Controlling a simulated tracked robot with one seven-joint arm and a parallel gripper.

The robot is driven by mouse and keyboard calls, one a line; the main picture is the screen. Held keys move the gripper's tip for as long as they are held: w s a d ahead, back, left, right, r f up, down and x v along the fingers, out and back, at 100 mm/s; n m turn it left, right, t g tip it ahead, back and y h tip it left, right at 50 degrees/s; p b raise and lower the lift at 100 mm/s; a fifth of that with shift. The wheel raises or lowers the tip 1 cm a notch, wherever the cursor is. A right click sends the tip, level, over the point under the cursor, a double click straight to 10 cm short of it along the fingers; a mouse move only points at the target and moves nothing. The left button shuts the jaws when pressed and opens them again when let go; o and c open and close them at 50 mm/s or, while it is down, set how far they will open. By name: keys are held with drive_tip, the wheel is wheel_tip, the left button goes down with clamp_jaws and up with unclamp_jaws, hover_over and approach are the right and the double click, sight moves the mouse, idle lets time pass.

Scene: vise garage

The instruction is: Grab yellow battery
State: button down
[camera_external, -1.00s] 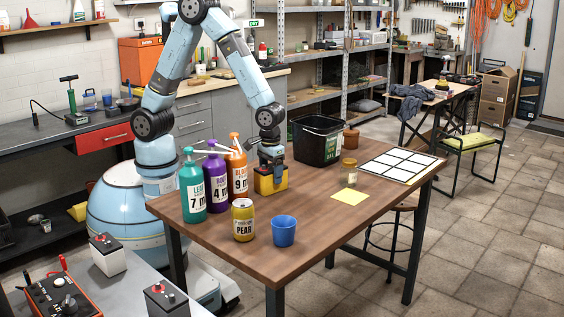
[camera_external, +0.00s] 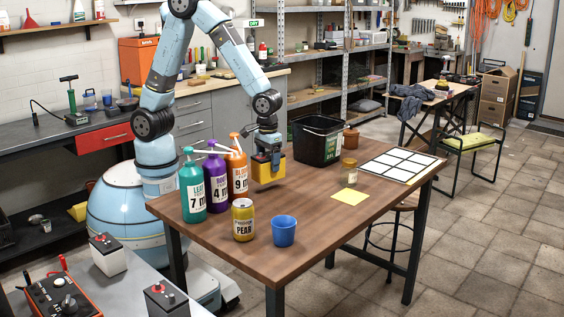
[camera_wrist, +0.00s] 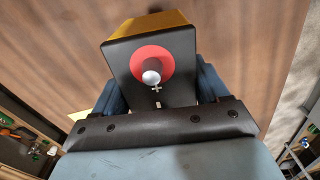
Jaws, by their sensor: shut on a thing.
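The yellow battery (camera_external: 267,170) is a yellow block with a dark top, held above the wooden table beside the orange bottle. My gripper (camera_external: 268,155) is shut on it from above. In the wrist view the battery's black top (camera_wrist: 150,70) shows a red ring with a silver terminal and a plus mark. The blue fingers of my gripper (camera_wrist: 158,95) are at its two sides; their tips are partly hidden.
Teal (camera_external: 192,190), purple (camera_external: 214,180) and orange (camera_external: 237,172) pump bottles stand just left of the battery. A pear can (camera_external: 243,220) and blue cup (camera_external: 284,231) are in front. A black bin (camera_external: 318,140), jar (camera_external: 348,172), yellow note (camera_external: 350,197) and white grid (camera_external: 398,165) lie to the right.

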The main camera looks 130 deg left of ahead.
drive_tip(key=s+d+r, duration=0.3)
drive_tip(key=s+r, duration=0.5)
drive_tip(key=s, duration=0.4)
drive_tip(key=shift+s+d+r, duration=0.2)
drive_tip(key=shift+r, duration=0.2)
